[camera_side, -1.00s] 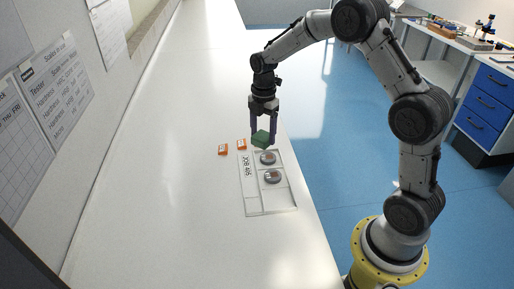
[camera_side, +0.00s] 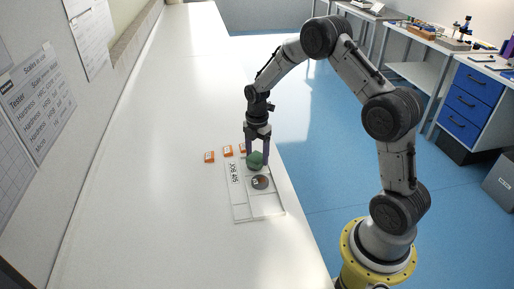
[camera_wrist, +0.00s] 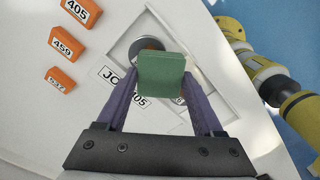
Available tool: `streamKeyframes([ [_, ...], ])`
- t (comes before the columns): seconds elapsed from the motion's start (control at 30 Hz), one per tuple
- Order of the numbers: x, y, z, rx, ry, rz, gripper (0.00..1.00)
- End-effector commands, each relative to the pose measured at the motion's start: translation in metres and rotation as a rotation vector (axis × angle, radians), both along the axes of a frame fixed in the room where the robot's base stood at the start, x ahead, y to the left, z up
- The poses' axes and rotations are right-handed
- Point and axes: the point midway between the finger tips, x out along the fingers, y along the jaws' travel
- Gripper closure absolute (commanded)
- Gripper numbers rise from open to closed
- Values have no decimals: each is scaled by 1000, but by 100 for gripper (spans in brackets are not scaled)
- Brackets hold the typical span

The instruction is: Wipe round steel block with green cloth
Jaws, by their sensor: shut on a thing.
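My gripper (camera_side: 257,158) is shut on a green cloth (camera_side: 254,160), a folded block-like pad. The cloth also shows between the purple fingers in the wrist view (camera_wrist: 161,75). A round steel block (camera_side: 260,182) lies in the pale tray (camera_side: 242,214) labelled JOB 405, nearer the side camera than the cloth. The cloth is low over the far end of the tray and hides the block spot there in the side view. In the wrist view a round grey block (camera_wrist: 133,47) shows partly behind the cloth. I cannot tell if the cloth touches it.
Orange numbered blocks stand left of and beyond the tray: one reads 405 (camera_wrist: 82,11), one 459 (camera_wrist: 68,43), and a third (camera_wrist: 60,79) is hard to read. The white bench (camera_side: 160,190) is clear to the left. Its right edge runs close beside the tray.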

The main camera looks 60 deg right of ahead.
Motion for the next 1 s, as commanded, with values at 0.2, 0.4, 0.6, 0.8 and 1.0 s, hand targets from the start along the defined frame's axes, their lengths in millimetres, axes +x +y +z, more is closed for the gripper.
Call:
streamKeyframes([
  [0.2,7,-7,-16,-1,-2,-1,83],
  [0.4,19,-21,-17,0,-1,-1,83],
  [0.6,31,-34,-18,0,0,-1,83],
  [0.8,17,-18,-18,0,1,2,83],
  [1.0,4,-4,-18,1,3,1,83],
])
